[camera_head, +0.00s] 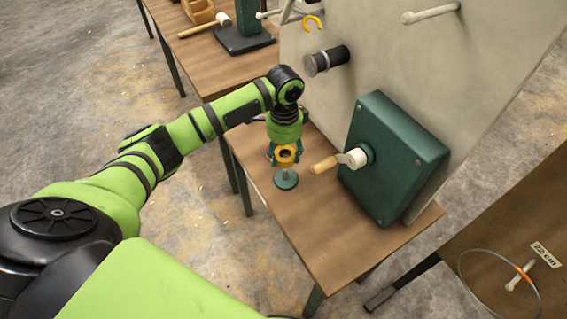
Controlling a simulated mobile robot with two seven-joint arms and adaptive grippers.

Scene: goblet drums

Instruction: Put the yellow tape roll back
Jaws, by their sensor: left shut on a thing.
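The yellow tape roll (278,155) is between the fingers of my left gripper (285,158), which is shut on it. The gripper points down over the wooden table. A small teal stand with a round base (287,181) stands on the table just below the roll. I cannot tell whether the roll touches the stand's post. The gripper and arm hide the far side of the roll. My right gripper is not in view.
A green box (400,150) with a wooden-handled crank (335,162) stands right of the gripper. A pale upright panel (440,60) carries a dark cylinder (328,60) and a yellow hook (313,21). The table's front (320,235) is clear.

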